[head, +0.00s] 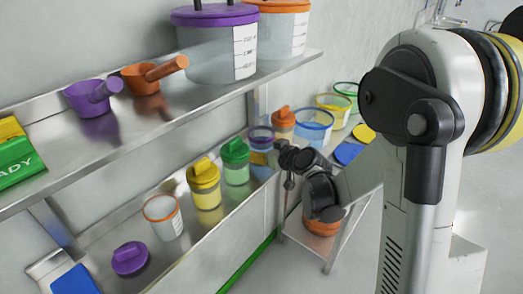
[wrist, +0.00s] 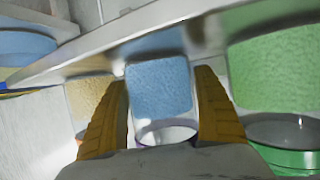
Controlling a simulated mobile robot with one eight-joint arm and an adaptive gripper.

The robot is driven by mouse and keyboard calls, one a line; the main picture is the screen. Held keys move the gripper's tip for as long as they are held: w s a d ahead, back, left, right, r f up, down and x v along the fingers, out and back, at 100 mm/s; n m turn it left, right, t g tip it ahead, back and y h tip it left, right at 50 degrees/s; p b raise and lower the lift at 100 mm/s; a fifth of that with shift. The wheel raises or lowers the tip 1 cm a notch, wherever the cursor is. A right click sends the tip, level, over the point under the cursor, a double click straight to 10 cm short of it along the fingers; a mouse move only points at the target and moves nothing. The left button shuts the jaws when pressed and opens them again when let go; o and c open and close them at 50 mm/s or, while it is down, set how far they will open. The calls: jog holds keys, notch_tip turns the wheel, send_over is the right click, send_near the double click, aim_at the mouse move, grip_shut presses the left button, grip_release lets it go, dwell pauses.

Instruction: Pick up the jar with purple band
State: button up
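The jar with purple band (head: 261,133) stands on the lower shelf in the head view, its purple rim open at the top. It stands between the green-lidded jar (head: 235,160) and the orange-lidded jar (head: 282,122). My gripper (head: 287,160) is close to it on the right and partly overlaps the row in the picture. In the wrist view, my gripper (wrist: 160,80) has its two yellow fingers apart. A purple rim (wrist: 167,133) shows between them, below a blue patch. I cannot tell whether the fingers touch the jar.
A yellow-lidded jar (head: 204,185), an orange-banded jar (head: 163,216) and a loose purple lid (head: 130,258) are on the lower shelf. A blue-banded jar (head: 313,127) stands beyond my gripper. The upper shelf (head: 170,125) overhangs the row. A green rim (wrist: 285,165) is close at right.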

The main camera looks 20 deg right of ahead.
aim_at(256, 135)
jog(key=c, duration=1.1)
jog(key=shift+r+p, duration=0.35)
jog(key=shift+r, duration=0.15)
jog(key=r, duration=0.1)
jog(key=r+p, duration=0.2)
jog(key=r, duration=0.1)
jog(key=shift+s+d, duration=0.25)
jog(key=s+d+r+p, duration=0.1)
jog(key=s+d+r, duration=0.1)
jog(key=s, duration=0.1)
jog(key=s+d+r+p, duration=0.2)
jog(key=s, duration=0.1)
jog(key=s+d+r+p, duration=0.1)
jog(key=s+d+r, duration=0.1)
jog(key=s, duration=0.1)
jog(key=shift+d, duration=0.15)
